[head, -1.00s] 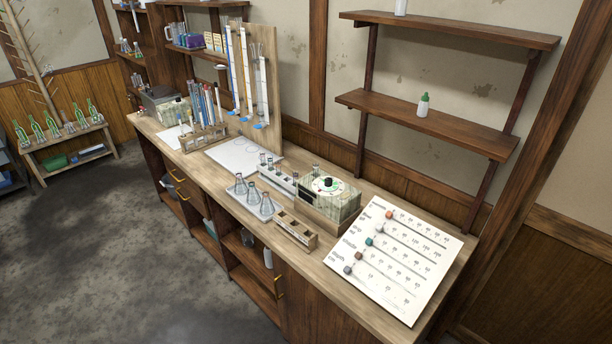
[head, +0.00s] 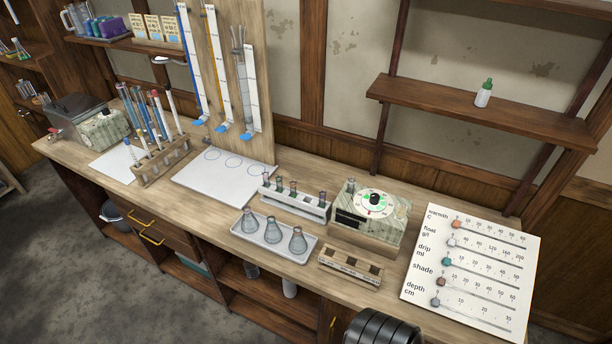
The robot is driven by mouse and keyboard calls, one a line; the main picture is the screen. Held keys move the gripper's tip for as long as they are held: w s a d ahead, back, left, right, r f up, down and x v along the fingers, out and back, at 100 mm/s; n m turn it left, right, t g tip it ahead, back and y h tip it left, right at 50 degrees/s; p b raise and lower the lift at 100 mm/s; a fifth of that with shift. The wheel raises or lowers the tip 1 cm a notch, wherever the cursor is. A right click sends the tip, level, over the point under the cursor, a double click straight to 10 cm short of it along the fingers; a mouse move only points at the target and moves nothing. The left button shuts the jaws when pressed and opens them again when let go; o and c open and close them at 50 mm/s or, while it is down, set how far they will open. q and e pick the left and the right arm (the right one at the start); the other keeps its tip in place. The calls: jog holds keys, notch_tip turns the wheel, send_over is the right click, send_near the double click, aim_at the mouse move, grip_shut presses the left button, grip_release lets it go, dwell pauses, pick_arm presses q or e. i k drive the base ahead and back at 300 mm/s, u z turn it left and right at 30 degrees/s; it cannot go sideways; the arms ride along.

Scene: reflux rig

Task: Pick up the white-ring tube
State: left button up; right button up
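A pale rack (head: 297,203) in the middle of the bench holds several short dark tubes (head: 293,188) upright. Rings on these tubes are too small to tell, so I cannot say which one has a white ring. A wooden rack (head: 163,162) further left holds several long, slim pieces with blue, red and white parts (head: 157,115). Whether any of them is the white-ring tube I cannot tell.
A tray (head: 274,238) of flasks stands in front of the pale rack. A box with a dial (head: 372,219), a small wooden holder (head: 350,265) and a slider board (head: 472,268) are to the right. A white sheet (head: 222,180) lies before the upright gauge board (head: 245,30).

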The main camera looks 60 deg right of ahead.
aim_at(351, 178)
jog(key=i, duration=1.95)
jog(key=z, duration=3.25)
